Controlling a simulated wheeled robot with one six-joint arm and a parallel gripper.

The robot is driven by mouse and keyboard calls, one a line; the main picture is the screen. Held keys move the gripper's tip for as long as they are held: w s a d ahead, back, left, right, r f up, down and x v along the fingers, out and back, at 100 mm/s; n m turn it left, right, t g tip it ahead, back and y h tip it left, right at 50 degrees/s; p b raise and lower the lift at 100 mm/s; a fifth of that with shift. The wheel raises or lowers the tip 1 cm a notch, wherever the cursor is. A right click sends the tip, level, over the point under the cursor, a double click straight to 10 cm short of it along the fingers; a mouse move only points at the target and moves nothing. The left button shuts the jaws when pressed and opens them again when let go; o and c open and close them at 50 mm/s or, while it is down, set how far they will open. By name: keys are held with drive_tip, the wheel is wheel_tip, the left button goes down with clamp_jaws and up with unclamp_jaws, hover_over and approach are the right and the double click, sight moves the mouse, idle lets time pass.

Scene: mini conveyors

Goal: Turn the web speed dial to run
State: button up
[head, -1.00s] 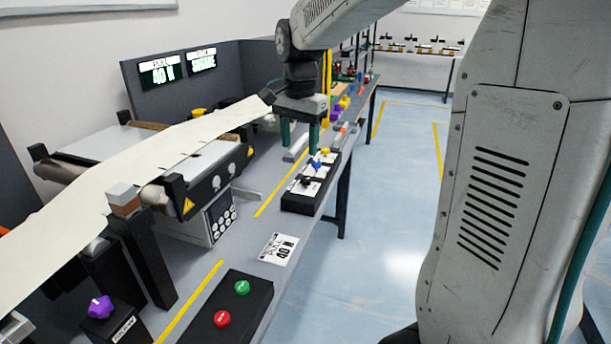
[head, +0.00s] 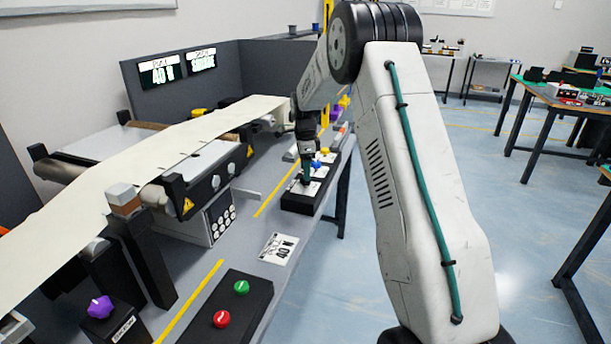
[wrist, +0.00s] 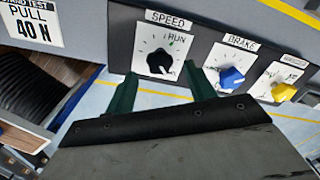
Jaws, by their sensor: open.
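The speed dial is a black knob (wrist: 158,62) on a white plate with tick marks, labelled SPEED, with RUN printed at its upper right. Its exact pointer direction is hard to tell. My gripper (wrist: 160,80) is open, with one green finger on each side below the knob in the wrist view. I cannot tell whether either finger touches it. In the head view my gripper (head: 306,178) points down over the near end of the black dial panel (head: 297,204), and the speed dial is mostly hidden there.
The blue brake knob (wrist: 232,77) sits right beside the speed dial, with a yellow knob (wrist: 283,92) beyond it. A green button (head: 242,287) and a red button (head: 221,319) stand on a nearer box. The pale web (head: 150,155) runs along the left.

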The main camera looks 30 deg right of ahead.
sight(306, 183)
drive_tip(key=shift+f, duration=1.5)
drive_tip(key=c, duration=1)
drive_tip(key=shift+o, duration=0.2)
